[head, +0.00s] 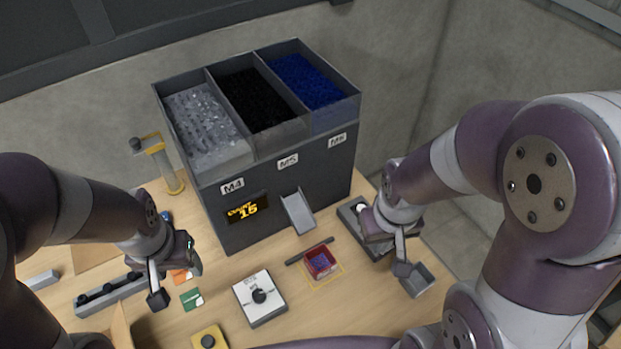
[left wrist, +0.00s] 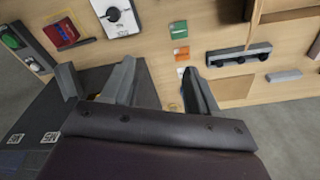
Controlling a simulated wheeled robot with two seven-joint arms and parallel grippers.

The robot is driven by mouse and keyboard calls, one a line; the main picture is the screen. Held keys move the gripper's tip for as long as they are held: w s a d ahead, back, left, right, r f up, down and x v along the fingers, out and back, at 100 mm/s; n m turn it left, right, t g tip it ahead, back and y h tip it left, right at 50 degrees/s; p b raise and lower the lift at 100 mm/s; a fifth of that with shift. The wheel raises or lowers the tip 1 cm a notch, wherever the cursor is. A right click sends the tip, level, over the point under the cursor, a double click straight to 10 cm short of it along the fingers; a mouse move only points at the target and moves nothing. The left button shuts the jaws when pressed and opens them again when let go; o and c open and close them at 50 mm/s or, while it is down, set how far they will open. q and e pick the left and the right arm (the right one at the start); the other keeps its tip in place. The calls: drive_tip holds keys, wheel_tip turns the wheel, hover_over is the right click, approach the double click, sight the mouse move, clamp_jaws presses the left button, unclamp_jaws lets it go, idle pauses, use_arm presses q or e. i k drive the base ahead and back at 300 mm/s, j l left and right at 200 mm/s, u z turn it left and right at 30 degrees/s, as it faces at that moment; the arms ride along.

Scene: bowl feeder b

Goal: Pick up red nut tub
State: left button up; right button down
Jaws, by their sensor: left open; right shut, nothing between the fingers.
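The red nut tub (head: 320,263) sits on the table below the feeder's chute, on a yellow-outlined square. It holds small blue-purple pieces. In the left wrist view the red tub (left wrist: 62,33) shows at the upper left. My left gripper (head: 170,279) is open and empty over the left part of the table, well left of the tub. Its fingers (left wrist: 160,92) also show in the left wrist view with nothing between them. My right gripper (head: 401,257) is shut and empty, to the right of the tub, near a grey tray.
The feeder (head: 285,170) with three bins stands behind the tub, its chute (head: 298,212) pointing down toward it. A dark bar (head: 309,251) lies just behind the tub. A white box with a black knob (head: 260,298) is left of it. A grey tray (head: 417,280) is at right.

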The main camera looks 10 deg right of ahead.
sight(320, 261)
drive_tip(key=l+z, duration=0.45)
drive_tip(key=k+l+z, duration=0.1)
drive_tip(key=l+z, duration=0.15)
drive_tip(key=z, duration=0.2)
